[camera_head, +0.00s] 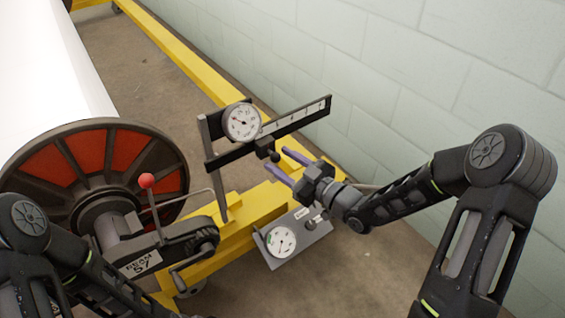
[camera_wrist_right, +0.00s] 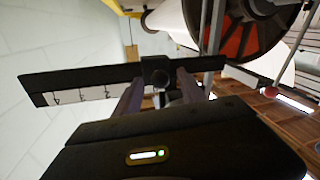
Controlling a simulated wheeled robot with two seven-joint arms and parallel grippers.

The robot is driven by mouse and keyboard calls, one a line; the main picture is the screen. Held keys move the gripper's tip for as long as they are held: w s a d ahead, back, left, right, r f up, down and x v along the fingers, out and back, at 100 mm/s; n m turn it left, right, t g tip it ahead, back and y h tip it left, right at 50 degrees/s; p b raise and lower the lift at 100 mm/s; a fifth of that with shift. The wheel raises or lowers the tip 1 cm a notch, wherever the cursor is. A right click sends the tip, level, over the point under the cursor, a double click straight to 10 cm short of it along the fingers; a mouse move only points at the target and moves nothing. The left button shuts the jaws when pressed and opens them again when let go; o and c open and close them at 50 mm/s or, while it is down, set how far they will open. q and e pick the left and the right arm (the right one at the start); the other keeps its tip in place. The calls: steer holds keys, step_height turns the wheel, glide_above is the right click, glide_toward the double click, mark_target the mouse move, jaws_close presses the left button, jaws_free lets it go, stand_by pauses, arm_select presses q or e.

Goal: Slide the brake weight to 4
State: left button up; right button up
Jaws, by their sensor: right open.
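The brake weight (camera_head: 265,146) is a small black block with a round knob on the dark brake lever (camera_head: 302,117). It sits near the inner end of the lever's white scale strip, below the round dial. In the right wrist view the fingers (camera_wrist_right: 158,90) lie on either side of the knob; contact cannot be told. My left arm shows at lower left, its gripper out of view.
A round dial (camera_head: 242,122) stands on the lever's post. A second gauge (camera_head: 281,241) sits on a grey plate below my right gripper. A red-knobbed handle (camera_head: 147,181) and the large beam flange (camera_head: 60,166) are at left. A block wall (camera_head: 400,60) runs behind.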

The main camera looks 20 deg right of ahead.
steer(key=shift+c, duration=0.5)
jaws_close()
stand_by(0.9)
